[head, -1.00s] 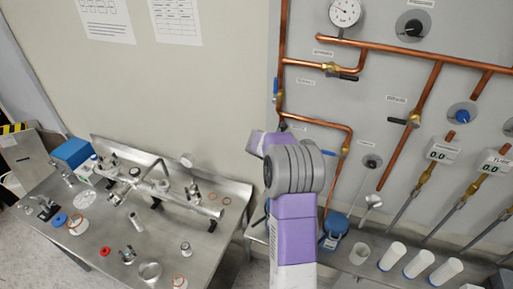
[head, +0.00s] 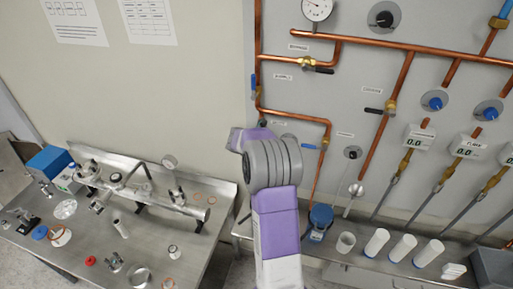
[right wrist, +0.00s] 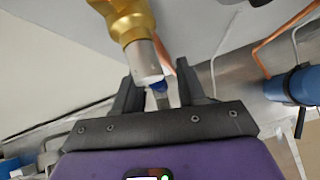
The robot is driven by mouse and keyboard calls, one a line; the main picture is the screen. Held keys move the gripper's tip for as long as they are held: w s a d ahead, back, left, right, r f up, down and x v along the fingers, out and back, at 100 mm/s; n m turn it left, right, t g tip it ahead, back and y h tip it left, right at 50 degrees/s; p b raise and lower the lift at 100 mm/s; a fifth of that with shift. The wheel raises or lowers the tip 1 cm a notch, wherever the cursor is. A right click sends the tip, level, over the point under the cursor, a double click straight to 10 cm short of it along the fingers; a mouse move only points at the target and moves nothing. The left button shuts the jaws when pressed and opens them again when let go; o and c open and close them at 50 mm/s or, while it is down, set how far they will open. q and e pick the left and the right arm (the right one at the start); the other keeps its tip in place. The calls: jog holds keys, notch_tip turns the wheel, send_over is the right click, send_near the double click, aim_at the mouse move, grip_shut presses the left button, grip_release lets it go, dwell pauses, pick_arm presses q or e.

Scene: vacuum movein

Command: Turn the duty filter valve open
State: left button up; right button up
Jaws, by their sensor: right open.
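My right arm rises in the head view, and its purple gripper body (head: 238,139) is up against the wall pipes. Its fingers are hidden there. In the right wrist view my right gripper (right wrist: 156,82) is open. In the head view a blue-handled valve (head: 254,82) sits on the left copper pipe, and a blue lever (head: 309,146) is right of my wrist. The labels are too small to read, so I cannot tell which is the duty filter valve. My left gripper is not in view.
Black-handled valves (head: 318,69) and (head: 374,110) sit on other pipes. A steel bench (head: 205,240) with fittings is on the left. White cylinders (head: 402,248) and a blue device (head: 320,216) stand on a shelf at right. A blue cylinder (right wrist: 292,85) is right of the gripper.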

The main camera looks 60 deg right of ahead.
jog(key=v, duration=0.7)
jog(key=shift+r+b, duration=0.2)
jog(key=shift+b, duration=0.1)
jog(key=shift+a, duration=0.15)
jog(key=shift+c, duration=1.1)
jog(key=shift+w+a+f+b, duration=0.2)
jog(key=shift+a+f+b, duration=0.05)
jog(key=shift+b, duration=0.1)
jog(key=shift+c, duration=1.2)
jog(key=w+a+g+b, duration=0.1)
jog(key=w+a+f+m+g+h+b, duration=0.1)
jog(key=w+a+g+h+b, duration=0.1)
jog(key=a+b, duration=0.1)
jog(key=shift+w+a+f, duration=0.15)
jog(key=shift+w+f, duration=0.1)
jog(key=shift+f, duration=0.05)
grip_shut()
jog(key=w+a+r+m+g+h+b, duration=0.2)
jog(key=a+m+g+h+b, duration=0.1)
jog(key=a, duration=0.4)
jog(key=x, duration=1.4)
jog(key=shift+r+p, duration=0.3)
jog(key=shift+r, duration=0.1)
